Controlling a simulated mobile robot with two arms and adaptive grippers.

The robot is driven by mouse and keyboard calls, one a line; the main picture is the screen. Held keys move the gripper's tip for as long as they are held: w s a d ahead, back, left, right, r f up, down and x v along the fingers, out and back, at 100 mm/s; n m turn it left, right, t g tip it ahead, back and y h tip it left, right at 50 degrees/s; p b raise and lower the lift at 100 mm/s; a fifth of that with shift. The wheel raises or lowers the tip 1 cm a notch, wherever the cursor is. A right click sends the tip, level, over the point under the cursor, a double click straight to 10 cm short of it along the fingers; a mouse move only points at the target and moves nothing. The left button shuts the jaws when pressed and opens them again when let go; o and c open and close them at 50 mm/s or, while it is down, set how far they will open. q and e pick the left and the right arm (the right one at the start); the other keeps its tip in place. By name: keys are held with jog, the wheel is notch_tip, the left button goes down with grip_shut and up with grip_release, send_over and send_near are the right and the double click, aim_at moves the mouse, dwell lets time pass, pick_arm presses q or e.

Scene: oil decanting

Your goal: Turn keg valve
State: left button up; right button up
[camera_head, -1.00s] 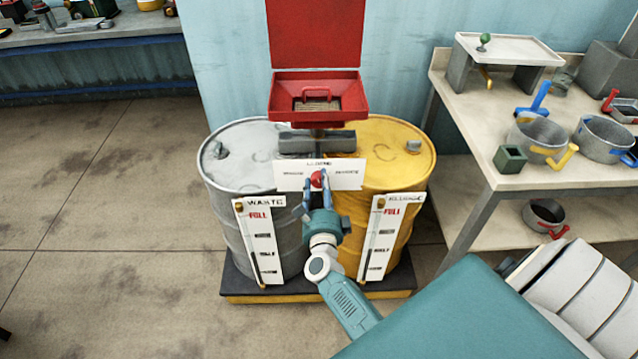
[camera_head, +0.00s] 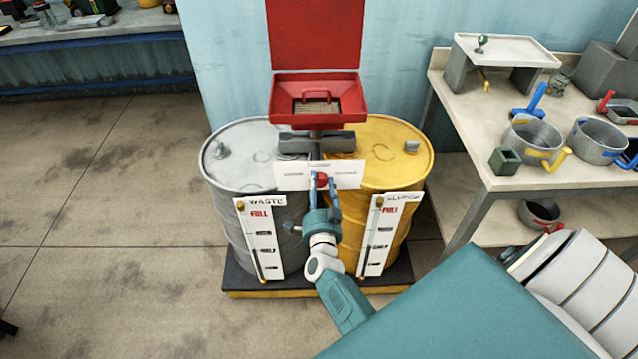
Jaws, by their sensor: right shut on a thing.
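A grey keg (camera_head: 226,172) marked WASTE and a yellow keg (camera_head: 408,172) stand side by side, each with a white gauge board in front. Between them a white label plate (camera_head: 348,176) carries the red valve knob (camera_head: 322,179). My right gripper (camera_head: 322,184) reaches up from below, and its blue fingers are shut on the red knob from both sides. Parts of the knob are hidden by the fingers. My left gripper is not in the picture.
A red open-lidded box (camera_head: 318,84) stands above the kegs. A black and yellow platform (camera_head: 300,290) bears them. At right, a workbench (camera_head: 520,184) holds several pots and a small white stand (camera_head: 510,50).

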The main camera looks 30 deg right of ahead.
jog(key=shift+s+d+n, duration=0.2)
jog(key=shift+d+n, duration=0.15)
jog(key=shift+n, duration=0.05)
jog(key=shift+r, duration=0.15)
jog(key=o, duration=1.1)
jog(key=shift+d, duration=0.1)
jog(key=shift+o, duration=0.3)
jog(key=shift+s, duration=0.1)
jog(key=shift+w+a, duration=0.2)
jog(key=shift+a, duration=0.05)
